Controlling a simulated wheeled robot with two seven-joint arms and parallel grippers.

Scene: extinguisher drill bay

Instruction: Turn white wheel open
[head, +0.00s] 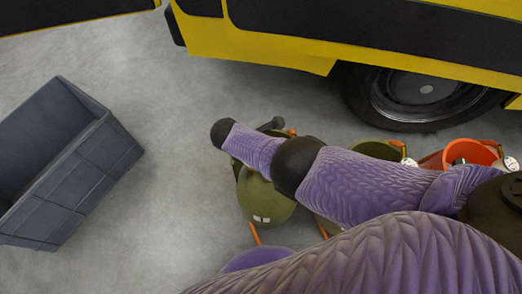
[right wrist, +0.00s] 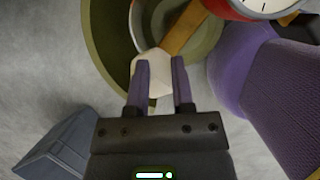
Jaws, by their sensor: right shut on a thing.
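The white wheel (right wrist: 158,80) is a small pale faceted piece in the right wrist view, in front of an olive-green round body (right wrist: 102,40). My right gripper (right wrist: 160,64) has its two purple fingers shut on it, one on each side. In the head view my right arm comes in from the right and covers the wheel and the fingers. Part of an olive-green cylinder (head: 262,200) shows below the arm there. My left gripper is in neither view.
A red-rimmed dial (right wrist: 265,5) is close to the fingers. An orange-red container (head: 462,152) stands at the right. A grey crate (head: 98,165) is at the left, and a yellow vehicle (head: 265,45) is behind. Floor between crate and cylinder is clear.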

